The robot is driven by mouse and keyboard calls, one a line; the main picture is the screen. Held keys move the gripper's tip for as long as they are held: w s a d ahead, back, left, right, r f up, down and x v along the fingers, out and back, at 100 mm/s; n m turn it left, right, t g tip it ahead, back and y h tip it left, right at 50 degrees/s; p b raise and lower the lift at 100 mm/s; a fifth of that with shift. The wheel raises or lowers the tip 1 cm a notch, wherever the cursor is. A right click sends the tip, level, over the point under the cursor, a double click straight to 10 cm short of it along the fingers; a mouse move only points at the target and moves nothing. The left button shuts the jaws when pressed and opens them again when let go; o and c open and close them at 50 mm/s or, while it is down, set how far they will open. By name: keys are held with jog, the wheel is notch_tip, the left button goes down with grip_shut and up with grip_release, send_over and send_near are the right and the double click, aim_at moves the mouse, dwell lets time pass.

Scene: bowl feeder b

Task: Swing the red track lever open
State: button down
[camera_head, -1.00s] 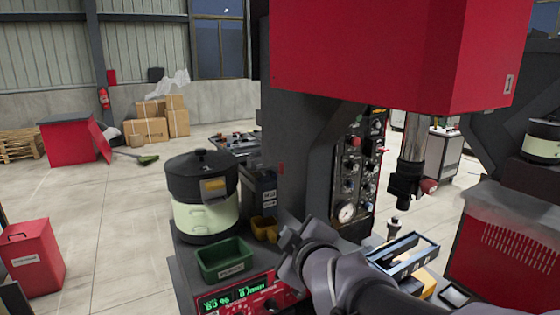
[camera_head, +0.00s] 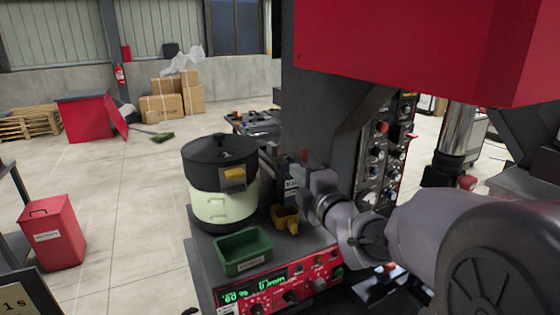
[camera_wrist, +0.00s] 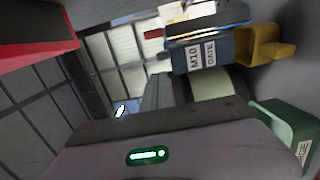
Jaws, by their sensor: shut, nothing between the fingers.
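A small upright red lever (camera_head: 304,156) shows in the head view, just behind a dark block (camera_head: 278,172) to the right of the feeder bowl. In the wrist view a red piece (camera_wrist: 153,34), likely the same lever, stands beside the dark block labelled M10 GATE (camera_wrist: 197,56). My gripper (camera_head: 314,180) is at the right side of this block, close to the lever. I cannot tell whether it touches the lever. It is shut and empty. Its fingertips are not clear in either view; the wrist view shows mainly its body with a green light.
The black-lidded bowl (camera_head: 220,175) stands left of the block. A green bin (camera_head: 243,252) and a yellow scoop-like bin (camera_head: 286,219) sit in front, above the red control panel (camera_head: 285,285). A dark machine column (camera_head: 325,120) rises close behind my gripper.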

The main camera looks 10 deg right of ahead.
jog(key=w+d, duration=0.2)
jog(key=w, duration=0.4)
jog(key=shift+w+d, duration=0.2)
jog(key=shift+w, duration=0.2)
